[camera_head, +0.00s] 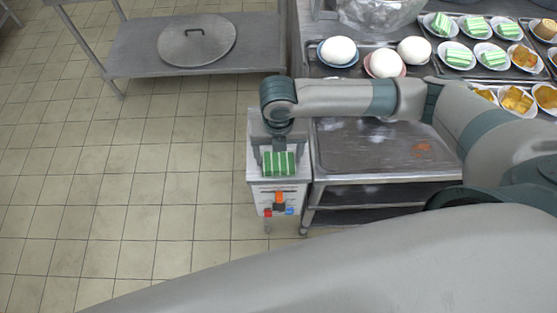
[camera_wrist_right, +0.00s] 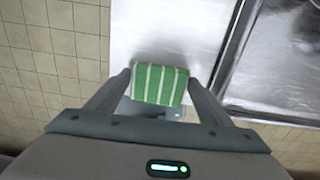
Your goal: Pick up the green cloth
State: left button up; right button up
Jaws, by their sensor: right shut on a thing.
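The green cloth (camera_head: 279,164) is a folded piece with white stripes, at the small white stand left of the steel table. It also shows in the right wrist view (camera_wrist_right: 160,84), between the two fingers. My right gripper (camera_head: 279,150) reaches down from above at the stand and is shut on the cloth. In the wrist view its fingers (camera_wrist_right: 160,90) are on the left and right sides of the cloth. I cannot tell whether the cloth touches the stand top. My left gripper is not in view.
The small white stand (camera_head: 259,182) has coloured knobs on its front. The steel table (camera_head: 350,150) adjoins it on the right. Plates of buns and striped pieces (camera_head: 460,55) stand at the back right. A low shelf with a round lid (camera_head: 197,40) is back left. Tiled floor is clear at left.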

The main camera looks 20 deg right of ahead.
aim_at(280, 156)
jog(key=shift+r, duration=0.55)
jog(key=r+b, duration=0.1)
jog(key=r, duration=0.2)
jog(key=shift+w+d+r+b, duration=0.1)
jog(key=shift+d+b, duration=0.25)
jog(key=d+r+b, duration=0.2)
jog(key=d+r, duration=0.4)
jog(key=d, duration=0.5)
jog(key=shift+s+r+b, duration=0.3)
jog(key=shift+r+b, duration=0.05)
jog(key=shift+r, duration=0.05)
jog(key=shift+o, duration=0.9)
jog(key=shift+c, duration=0.4)
